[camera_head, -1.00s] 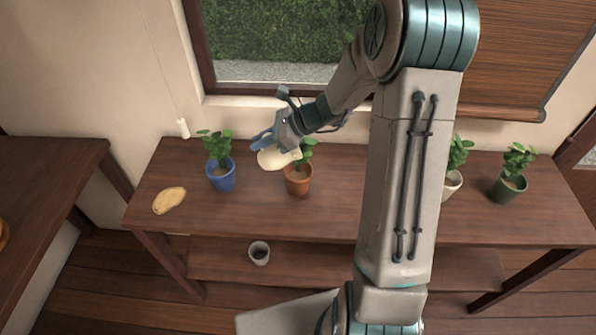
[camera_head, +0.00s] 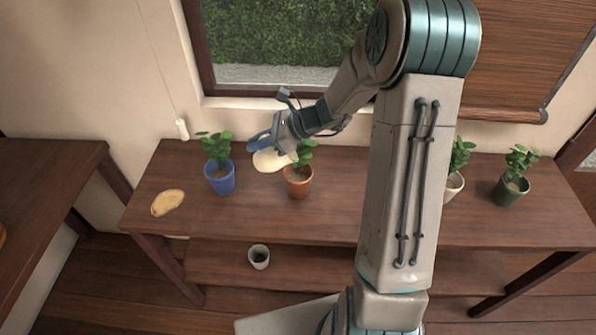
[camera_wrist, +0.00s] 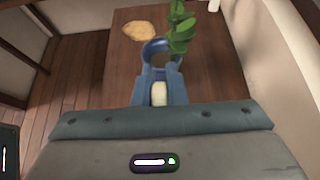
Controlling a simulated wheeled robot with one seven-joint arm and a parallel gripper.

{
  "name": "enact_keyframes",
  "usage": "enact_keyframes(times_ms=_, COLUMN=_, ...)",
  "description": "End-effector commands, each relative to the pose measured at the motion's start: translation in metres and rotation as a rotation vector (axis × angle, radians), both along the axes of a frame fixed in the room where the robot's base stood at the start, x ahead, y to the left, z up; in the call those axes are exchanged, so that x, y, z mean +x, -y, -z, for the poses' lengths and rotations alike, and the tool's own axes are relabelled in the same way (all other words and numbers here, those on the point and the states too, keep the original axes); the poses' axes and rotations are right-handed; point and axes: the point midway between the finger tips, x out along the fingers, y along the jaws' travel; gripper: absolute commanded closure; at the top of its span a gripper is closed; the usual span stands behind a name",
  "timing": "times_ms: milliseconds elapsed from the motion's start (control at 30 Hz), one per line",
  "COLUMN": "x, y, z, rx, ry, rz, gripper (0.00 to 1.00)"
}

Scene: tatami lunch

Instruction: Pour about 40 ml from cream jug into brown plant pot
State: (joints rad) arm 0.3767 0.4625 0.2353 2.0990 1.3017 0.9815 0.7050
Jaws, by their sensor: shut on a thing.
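The cream jug (camera_head: 272,160) is held tilted in my gripper (camera_head: 262,143), above the table and at the upper left of the brown plant pot (camera_head: 298,187). In the wrist view a small pale part of the jug (camera_wrist: 159,94) shows between my fingers, and my gripper (camera_wrist: 158,90) is shut on it. The brown pot holds soil and a green plant, partly hidden behind the jug and my gripper. I cannot make out any stream of liquid. The brown pot is not visible in the wrist view.
A blue pot (camera_head: 221,180) with a plant stands just left of the jug. A tan flat object (camera_head: 167,202) lies at the table's left end. A white pot (camera_head: 454,186) and a green pot (camera_head: 511,190) stand right. A small cup (camera_head: 259,256) is on the lower shelf.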

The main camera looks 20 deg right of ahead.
Motion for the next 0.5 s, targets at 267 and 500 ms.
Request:
enact_keyframes(times_ms=267, x=0.0007, y=-0.0038, z=-0.0003, rx=0.008, ry=0.004, rz=0.0, gripper=1.0)
enact_keyframes(times_ms=500, x=0.0023, y=-0.0078, z=-0.0003, rx=0.014, ry=0.005, rz=-0.001, gripper=1.0)
